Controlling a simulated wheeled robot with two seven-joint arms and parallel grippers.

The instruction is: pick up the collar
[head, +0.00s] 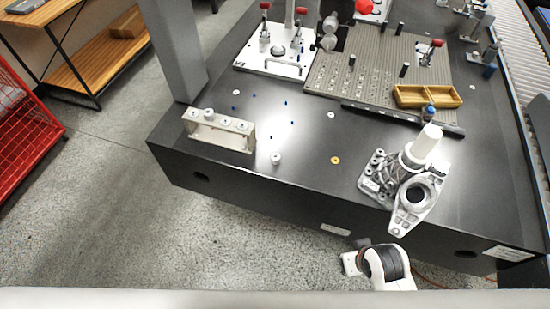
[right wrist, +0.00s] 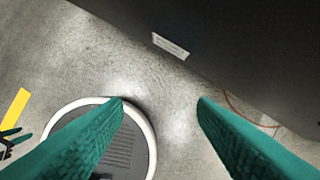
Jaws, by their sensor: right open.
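My right gripper shows in the right wrist view (right wrist: 161,100), its two teal fingers spread apart with nothing between them. It points down over the floor beside the dark side of the table. In the head view, part of my white right arm shows low in front of the table, but its fingers cannot be made out. I cannot tell for sure which piece is the collar. A small pale round piece (head: 276,158) stands alone on the black table (head: 300,135), and a flat brass-coloured ring (head: 335,160) lies to its right. My left gripper is out of view.
A pale rack (head: 218,133) holding several round pieces stands left. A grey casting (head: 375,180) stands near the right front edge, with a white cylinder (head: 427,143) behind. The table's front middle is mostly clear.

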